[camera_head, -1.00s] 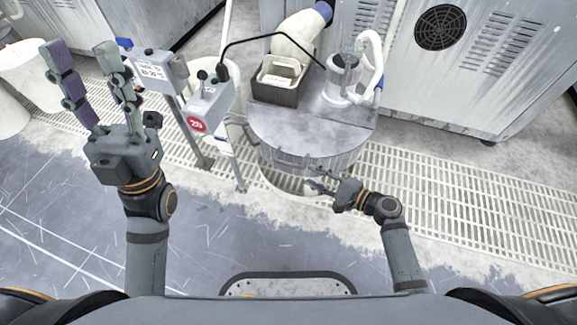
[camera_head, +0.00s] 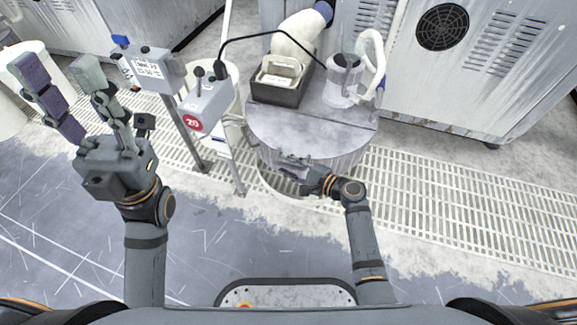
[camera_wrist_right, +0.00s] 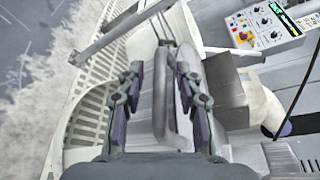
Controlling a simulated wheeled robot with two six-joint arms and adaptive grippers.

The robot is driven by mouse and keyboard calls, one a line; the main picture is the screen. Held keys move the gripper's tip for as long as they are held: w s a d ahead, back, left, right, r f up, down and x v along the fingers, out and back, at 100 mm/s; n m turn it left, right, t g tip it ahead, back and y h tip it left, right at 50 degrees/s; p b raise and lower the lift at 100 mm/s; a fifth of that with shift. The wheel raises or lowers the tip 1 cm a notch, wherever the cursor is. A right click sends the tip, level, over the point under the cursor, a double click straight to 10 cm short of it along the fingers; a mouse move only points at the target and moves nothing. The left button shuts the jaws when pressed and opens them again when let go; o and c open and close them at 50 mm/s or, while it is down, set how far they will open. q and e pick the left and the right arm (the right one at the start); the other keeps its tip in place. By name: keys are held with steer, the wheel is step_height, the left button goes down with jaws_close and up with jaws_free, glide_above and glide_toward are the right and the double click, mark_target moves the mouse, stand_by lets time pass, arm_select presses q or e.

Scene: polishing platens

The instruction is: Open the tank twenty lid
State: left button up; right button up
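The tank lid (camera_head: 290,130) is a grey, rounded metal cover lying flat and closed on the tank (camera_head: 330,165). A red sign reading 20 (camera_head: 192,123) is on the grey control box beside it. My right gripper (camera_head: 285,166) is at the lid's front edge. In the right wrist view, its fingers (camera_wrist_right: 163,105) are spread on either side of a grey bar, seemingly the lid handle (camera_wrist_right: 178,115); I cannot tell whether either finger touches it. My left gripper (camera_head: 67,80) is open and empty, raised at the left, away from the lid.
A dark box with a light insert (camera_head: 277,82) and a clear container with a white hose (camera_head: 343,80) stand on the tank's rear top. Control boxes on posts (camera_head: 205,105) stand left of the tank. Floor grating (camera_head: 450,190) is clear at right.

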steer(key=shift+c, duration=0.5)
jaws_close()
